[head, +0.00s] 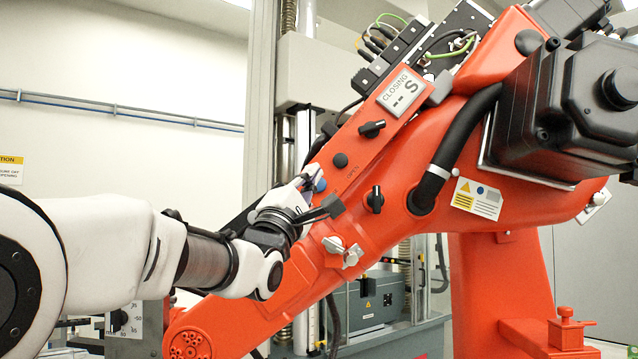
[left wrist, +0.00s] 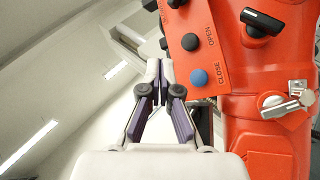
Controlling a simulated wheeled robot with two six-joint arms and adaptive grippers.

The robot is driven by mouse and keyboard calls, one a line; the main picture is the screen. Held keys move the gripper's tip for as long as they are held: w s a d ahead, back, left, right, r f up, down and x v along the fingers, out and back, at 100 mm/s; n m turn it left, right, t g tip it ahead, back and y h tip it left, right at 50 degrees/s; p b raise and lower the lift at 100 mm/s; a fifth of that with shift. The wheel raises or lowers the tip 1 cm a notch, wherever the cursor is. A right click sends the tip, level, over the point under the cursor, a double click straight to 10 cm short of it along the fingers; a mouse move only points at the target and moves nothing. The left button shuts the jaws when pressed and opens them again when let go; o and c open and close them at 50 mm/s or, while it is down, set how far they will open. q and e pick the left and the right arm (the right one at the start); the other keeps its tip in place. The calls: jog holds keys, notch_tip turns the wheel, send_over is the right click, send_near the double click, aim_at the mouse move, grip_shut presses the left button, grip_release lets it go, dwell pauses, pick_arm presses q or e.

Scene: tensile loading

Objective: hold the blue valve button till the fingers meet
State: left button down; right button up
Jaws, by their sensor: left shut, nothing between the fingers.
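The blue valve button (head: 321,185) sits on the sloping orange panel of a big orange arm. In the left wrist view the blue button (left wrist: 198,77) is fully visible beside the word CLOSE. My left gripper (head: 312,174) is shut and empty, its tips close to the blue button in the head view. In the left wrist view the tips of my left gripper (left wrist: 160,66) lie left of the button, with a gap in the picture. I cannot see any contact or whether the button is pressed. A small display (head: 402,93) reads CLOSING with dashes and S. My right gripper is out of view.
A black button (head: 340,160) by the word OPEN is up the panel from the blue one. Black knobs (head: 372,129) and a silver latch (head: 343,250) stick out nearby. A black hose (head: 465,130) runs along the orange arm.

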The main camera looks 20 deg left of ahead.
aim_at(319, 184)
pick_arm(q)
jog(key=w+a+p, duration=0.1)
jog(key=w+p, duration=0.5)
jog(key=w, duration=0.3)
jog(key=shift+w+a+f+p, duration=0.25)
jog(key=shift+w+a+p, duration=0.1)
jog(key=shift+a, duration=0.05)
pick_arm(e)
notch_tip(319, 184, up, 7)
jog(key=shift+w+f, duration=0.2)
pick_arm(q)
jog(key=shift+w, duration=0.15)
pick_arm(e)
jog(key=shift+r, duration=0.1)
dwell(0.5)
pick_arm(q)
jog(key=shift+w+a, duration=0.1)
jog(key=shift+w, duration=0.2)
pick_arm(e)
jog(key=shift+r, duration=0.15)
pick_arm(q)
jog(key=shift+w+a+p, duration=0.1)
jog(key=shift+w+p, duration=0.35)
jog(key=shift+p, duration=0.25)
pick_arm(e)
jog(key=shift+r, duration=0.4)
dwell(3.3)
